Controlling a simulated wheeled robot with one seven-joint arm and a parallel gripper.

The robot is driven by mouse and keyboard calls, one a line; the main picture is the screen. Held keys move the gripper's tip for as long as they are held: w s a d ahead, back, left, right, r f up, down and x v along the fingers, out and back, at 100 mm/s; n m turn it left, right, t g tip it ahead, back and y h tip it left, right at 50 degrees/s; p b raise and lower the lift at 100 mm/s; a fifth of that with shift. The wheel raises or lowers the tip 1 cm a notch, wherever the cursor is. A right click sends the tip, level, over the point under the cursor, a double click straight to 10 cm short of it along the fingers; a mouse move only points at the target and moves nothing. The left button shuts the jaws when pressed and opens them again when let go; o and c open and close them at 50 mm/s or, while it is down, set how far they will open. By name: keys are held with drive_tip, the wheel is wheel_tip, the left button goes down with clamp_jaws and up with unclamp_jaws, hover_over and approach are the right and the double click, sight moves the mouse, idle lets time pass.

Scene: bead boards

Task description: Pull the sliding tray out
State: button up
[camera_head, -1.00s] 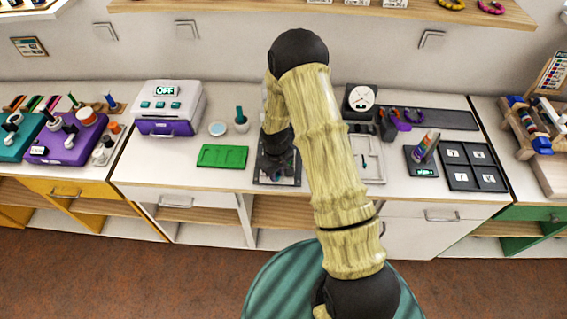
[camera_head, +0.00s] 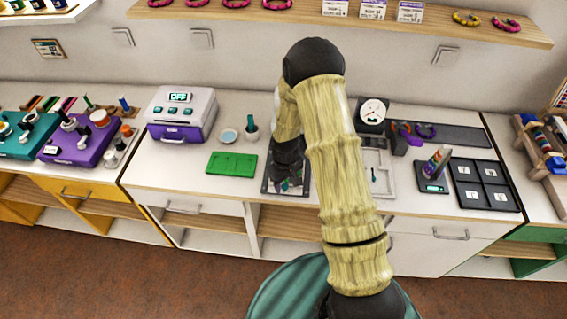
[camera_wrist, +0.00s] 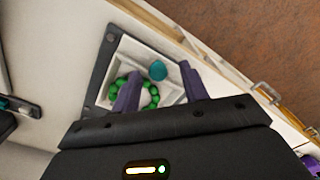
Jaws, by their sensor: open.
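A white box with an "OFF" display (camera_head: 181,104) stands at the left of the middle counter in the head view. Its purple lower front, a tray front with a small handle (camera_head: 179,140), looks flush with the box. My gripper (camera_head: 289,180) is well to the right of it, pointing down over a dark-framed light tray (camera_head: 268,187). In the wrist view, my gripper (camera_wrist: 160,74) has its two purple fingers apart over that tray. A green bead ring (camera_wrist: 150,99) and a teal round thing (camera_wrist: 158,70) lie there. Nothing shows held between the fingers.
A green board (camera_head: 231,163), a small dish (camera_head: 229,136) and a cup (camera_head: 251,131) stand between the box and my gripper. A purple machine (camera_head: 78,143) is to the left. A black sectioned tray (camera_head: 485,186) is to the right. A shelf (camera_head: 390,28) runs above.

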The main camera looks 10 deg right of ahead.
wheel_tip(320, 180, up, 16)
drive_tip(key=b, duration=0.2)
drive_tip(key=shift+a+r, duration=0.15)
drive_tip(key=shift+a, duration=0.05)
drive_tip(key=shift+s, duration=0.1)
idle(0.4)
drive_tip(key=s+d+r+m+t, duration=0.1)
drive_tip(key=s+r+m, duration=0.1)
drive_tip(key=s, duration=0.6)
drive_tip(key=s+d+r+m+t, duration=0.1)
drive_tip(key=s+d+r+m, duration=0.1)
drive_tip(key=s, duration=0.5)
wheel_tip(320, 180, up, 2)
drive_tip(key=shift+s+d+r+m+t, duration=0.15)
drive_tip(key=shift+s+d+m+t, duration=0.2)
drive_tip(key=shift+m, duration=0.35)
